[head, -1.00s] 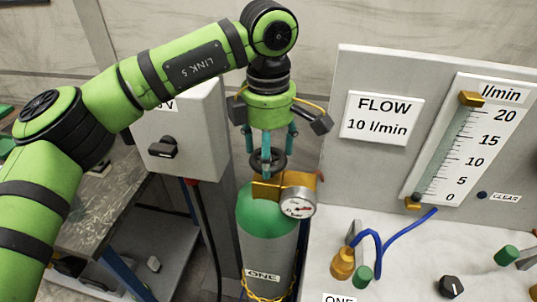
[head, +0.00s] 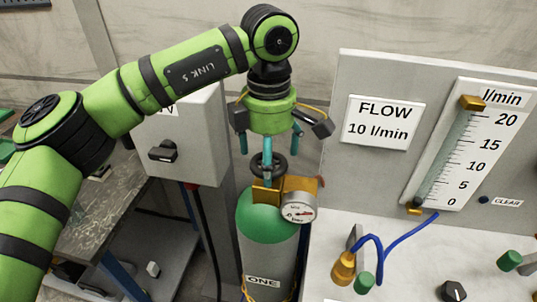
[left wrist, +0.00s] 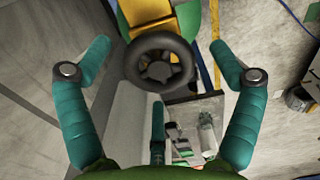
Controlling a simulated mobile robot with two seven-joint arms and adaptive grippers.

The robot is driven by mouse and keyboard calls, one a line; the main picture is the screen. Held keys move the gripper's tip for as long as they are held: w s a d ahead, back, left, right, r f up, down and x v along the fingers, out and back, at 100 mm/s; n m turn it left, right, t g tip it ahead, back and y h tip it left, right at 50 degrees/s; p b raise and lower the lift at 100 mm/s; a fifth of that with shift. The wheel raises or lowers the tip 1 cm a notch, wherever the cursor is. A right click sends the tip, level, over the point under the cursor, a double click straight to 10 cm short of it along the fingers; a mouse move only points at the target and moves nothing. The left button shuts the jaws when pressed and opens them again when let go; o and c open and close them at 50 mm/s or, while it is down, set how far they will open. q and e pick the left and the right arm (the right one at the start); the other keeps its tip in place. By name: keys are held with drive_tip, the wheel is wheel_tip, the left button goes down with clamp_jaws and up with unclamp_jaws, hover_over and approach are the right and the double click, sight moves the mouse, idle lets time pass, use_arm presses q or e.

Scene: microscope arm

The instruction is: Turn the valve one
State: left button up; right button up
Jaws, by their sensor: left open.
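A green-topped gas cylinder labelled ONE (head: 262,225) stands upright in the head view. On its brass valve block (head: 262,192) sits a dark round handwheel (head: 279,168), partly hidden by a finger. The handwheel also shows in the left wrist view (left wrist: 160,62), ahead of and between the spread fingers. My left gripper (head: 269,150) is above the handwheel, pointing down, with its teal fingers open. They hold nothing; whether one touches the rim I cannot tell. A round pressure gauge (head: 299,210) is on the valve's right side. My right gripper is out of view.
A grey box with a black knob (head: 163,151) stands left of the cylinder. To the right are a FLOW 10 l/min sign (head: 383,122), a flow scale (head: 464,145) with its marker near 0, and blue tubing (head: 405,237) over the bench.

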use_arm(q)
wheel_tip(320, 180, up, 12)
idle(0.5)
drive_tip(key=shift+f, duration=0.1)
